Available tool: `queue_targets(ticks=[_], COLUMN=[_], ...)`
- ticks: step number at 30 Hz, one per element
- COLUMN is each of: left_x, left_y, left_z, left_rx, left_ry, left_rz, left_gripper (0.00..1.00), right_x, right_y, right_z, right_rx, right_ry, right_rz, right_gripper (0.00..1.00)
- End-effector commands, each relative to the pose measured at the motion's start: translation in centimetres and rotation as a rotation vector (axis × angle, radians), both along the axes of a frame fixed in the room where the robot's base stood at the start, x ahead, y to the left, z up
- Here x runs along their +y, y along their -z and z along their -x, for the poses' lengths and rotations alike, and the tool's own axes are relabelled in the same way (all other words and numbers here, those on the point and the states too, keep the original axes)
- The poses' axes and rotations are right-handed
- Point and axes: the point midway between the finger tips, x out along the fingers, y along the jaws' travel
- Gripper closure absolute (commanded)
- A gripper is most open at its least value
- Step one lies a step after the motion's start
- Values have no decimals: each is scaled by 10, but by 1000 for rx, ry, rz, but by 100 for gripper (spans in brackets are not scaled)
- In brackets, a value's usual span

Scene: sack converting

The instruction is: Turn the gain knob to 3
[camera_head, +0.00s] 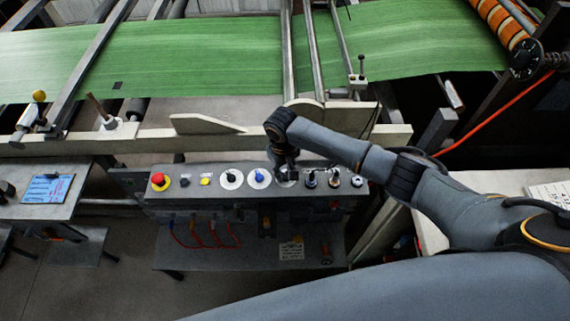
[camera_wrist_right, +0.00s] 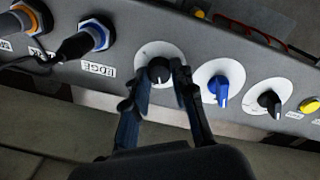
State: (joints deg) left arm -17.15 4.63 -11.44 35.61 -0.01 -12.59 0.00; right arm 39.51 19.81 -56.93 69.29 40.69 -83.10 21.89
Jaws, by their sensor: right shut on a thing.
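My right gripper (camera_head: 286,170) points down at the control panel (camera_head: 215,203) in the head view and covers most of one dial there. The right wrist view shows its fingertips (camera_wrist_right: 156,80) shut on a black round knob (camera_wrist_right: 160,72) with a white pointer line on a white dial plate. The pointer points roughly down in that view. I cannot read the dial's numbers or a gain label. A blue knob (camera_wrist_right: 221,88) and another black knob (camera_wrist_right: 268,102) stand beside it on their own white dials. My left gripper is not in view.
A red button (camera_head: 159,180) and a yellow button (camera_head: 205,181) sit at the panel's left. Cable connectors, one beside an EDGE label (camera_wrist_right: 97,69), are on the gripped knob's other side. Green sheet material (camera_head: 190,55) runs behind the panel.

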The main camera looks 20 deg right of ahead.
Motion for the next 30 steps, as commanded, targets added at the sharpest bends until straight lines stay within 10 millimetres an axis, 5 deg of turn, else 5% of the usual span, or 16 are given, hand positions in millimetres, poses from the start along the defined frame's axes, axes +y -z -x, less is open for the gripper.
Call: queue_targets(ticks=[12,30], left_x=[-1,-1], left_y=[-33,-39], left_z=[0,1], left_rx=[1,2], left_ry=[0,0], left_rz=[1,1], left_gripper=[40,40], right_x=[0,-1], right_y=[-1,1], right_z=[1,0], right_rx=[4,1], right_ry=[287,380], right_rz=[-1,-1], right_gripper=[100,100])
